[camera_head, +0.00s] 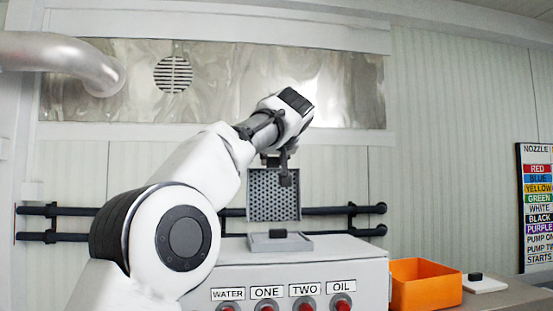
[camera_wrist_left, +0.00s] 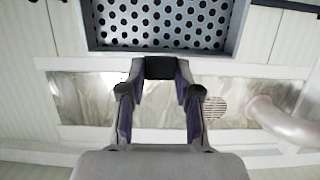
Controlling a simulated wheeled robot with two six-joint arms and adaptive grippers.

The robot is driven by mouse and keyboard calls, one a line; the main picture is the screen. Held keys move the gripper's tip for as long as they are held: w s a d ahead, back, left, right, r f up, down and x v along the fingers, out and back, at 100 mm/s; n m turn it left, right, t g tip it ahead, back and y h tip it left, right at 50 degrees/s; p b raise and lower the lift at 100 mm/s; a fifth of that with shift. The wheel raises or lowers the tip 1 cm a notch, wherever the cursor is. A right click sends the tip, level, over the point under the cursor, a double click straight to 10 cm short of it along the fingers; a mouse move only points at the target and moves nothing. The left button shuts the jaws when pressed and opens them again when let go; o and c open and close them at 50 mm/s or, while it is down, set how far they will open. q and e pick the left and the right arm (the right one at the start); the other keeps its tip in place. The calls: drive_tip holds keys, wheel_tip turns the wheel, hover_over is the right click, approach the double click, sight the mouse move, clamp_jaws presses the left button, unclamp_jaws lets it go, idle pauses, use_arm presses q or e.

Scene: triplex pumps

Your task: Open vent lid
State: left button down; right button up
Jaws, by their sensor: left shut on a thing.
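The vent lid (camera_head: 262,207) is a grey square panel with a perforated face, and it stands about upright above the back of the grey cabinet (camera_head: 300,262). In the left wrist view the perforated lid (camera_wrist_left: 165,22) fills the top middle. My left gripper (camera_head: 285,172) is at the upper part of the lid, partly overlapping it. In the wrist view its fingers (camera_wrist_left: 160,72) are shut on a black block-like handle (camera_wrist_left: 160,67) at the lid's edge. How the handle joins the lid is hidden. My right gripper does not show.
A flat grey frame (camera_head: 300,243) with a black block (camera_head: 277,233) lies on the cabinet top. Red knobs (camera_head: 341,303) line the cabinet front. An orange bin (camera_head: 425,285) stands to its right. Dark pipes (camera_head: 340,210) run along the wall behind.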

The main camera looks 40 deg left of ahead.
use_arm(q)
drive_tip(key=shift+r, duration=0.15)
drive_tip(key=c, duration=0.8)
unclamp_jaws()
drive_tip(key=shift+d, duration=0.1)
drive_tip(key=shift+s+d, duration=0.2)
drive_tip(key=shift+d, duration=0.05)
drive_tip(key=v, duration=0.7)
